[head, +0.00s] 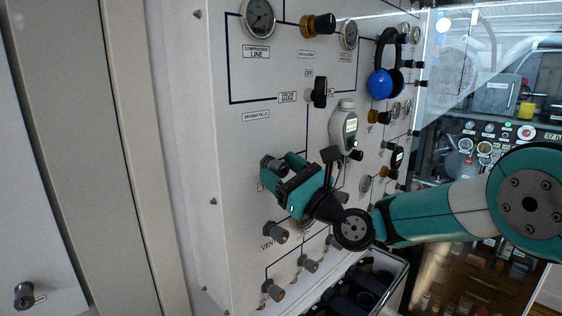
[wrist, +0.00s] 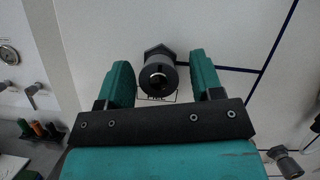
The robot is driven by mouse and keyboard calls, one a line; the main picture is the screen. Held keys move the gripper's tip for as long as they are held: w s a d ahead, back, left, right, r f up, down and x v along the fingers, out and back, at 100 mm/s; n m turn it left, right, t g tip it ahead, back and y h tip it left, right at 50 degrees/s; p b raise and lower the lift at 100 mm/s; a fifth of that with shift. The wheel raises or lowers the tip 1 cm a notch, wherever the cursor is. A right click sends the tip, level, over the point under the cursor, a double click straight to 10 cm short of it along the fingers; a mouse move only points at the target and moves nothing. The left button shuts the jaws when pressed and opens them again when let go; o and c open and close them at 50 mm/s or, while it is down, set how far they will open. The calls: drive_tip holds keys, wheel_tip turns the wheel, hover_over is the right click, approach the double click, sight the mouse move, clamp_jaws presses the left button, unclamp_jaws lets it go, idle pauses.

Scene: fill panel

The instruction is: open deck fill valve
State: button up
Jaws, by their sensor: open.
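In the head view my gripper (head: 277,167) is open at the panel's left side, and the same knob (head: 268,162) shows partly behind the fingers. Below it are similar grey knobs, one (head: 276,233) by a "VENT" label.
An open black bin (head: 401,284) stands below at right. Another grey knob (wrist: 284,162) is at lower right in the wrist view.

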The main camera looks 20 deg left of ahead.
drive_tip(key=c, duration=0.9)
